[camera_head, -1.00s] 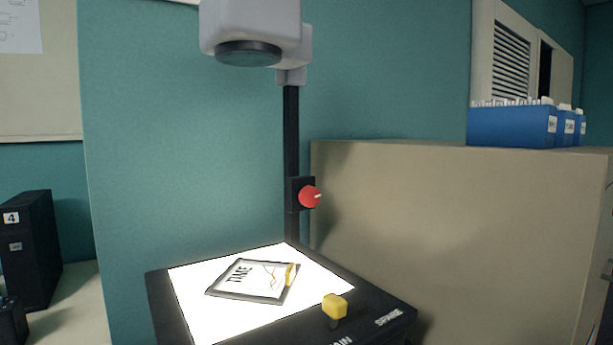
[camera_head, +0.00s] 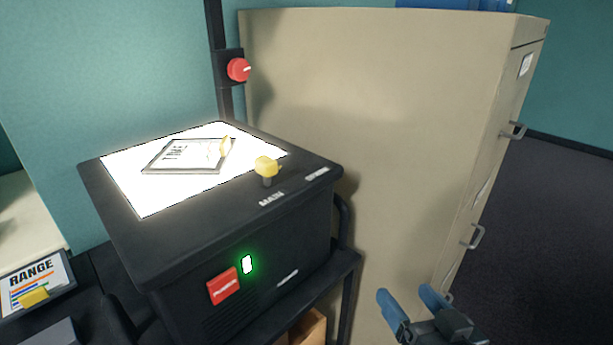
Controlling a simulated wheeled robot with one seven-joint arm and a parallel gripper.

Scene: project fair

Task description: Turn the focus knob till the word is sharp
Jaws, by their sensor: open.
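The red focus knob (camera_head: 238,69) with a white pointer mark sits on a black bracket on the projector's post. The black overhead projector (camera_head: 255,225) has a bright lit stage (camera_head: 140,199). A framed slide (camera_head: 185,157) with a dark word, hard to read here, and a yellow tab lies on the stage. My gripper (camera_head: 408,296) is at the lower right, with two blue fingertips apart and nothing between them. It is well below and to the right of the knob, in front of the cabinet. The projected word is not in view.
A yellow knob (camera_head: 266,168) stands on the projector's top near the front edge. A red switch (camera_head: 223,286) and a green light (camera_head: 247,264) are on its front. A beige cabinet (camera_head: 370,110) stands right behind. A framed RANGE card (camera_head: 36,284) lies at lower left. Open floor (camera_head: 555,240) shows at right.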

